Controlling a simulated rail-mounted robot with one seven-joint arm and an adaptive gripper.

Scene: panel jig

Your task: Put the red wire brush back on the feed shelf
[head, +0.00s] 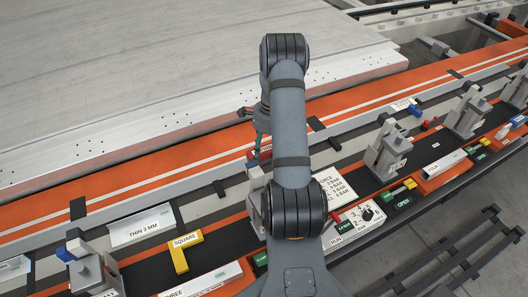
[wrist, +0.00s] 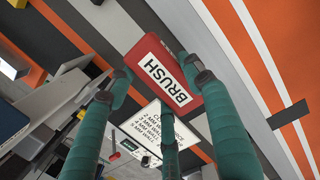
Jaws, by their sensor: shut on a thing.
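The red wire brush (wrist: 148,48) is a red block with a white BRUSH label, seen close in the wrist view. My gripper (wrist: 160,78) is shut on it, with green fingers on both sides. In the head view the brush (head: 265,151) shows as a small red patch at my gripper (head: 260,146), left of my forearm. My arm hides much of that area. I cannot tell the height of the brush above the surfaces below. No surface is legibly marked as the feed shelf.
A yellow SQUARE piece (head: 180,257) and a THIN plate (head: 141,226) lie to the left. Grey clamps (head: 388,150) stand along the dark strip to the right. A control box with a dial (head: 367,214) and a white pressure chart (head: 335,190) sit near my arm. A large pale panel (head: 150,60) fills the back.

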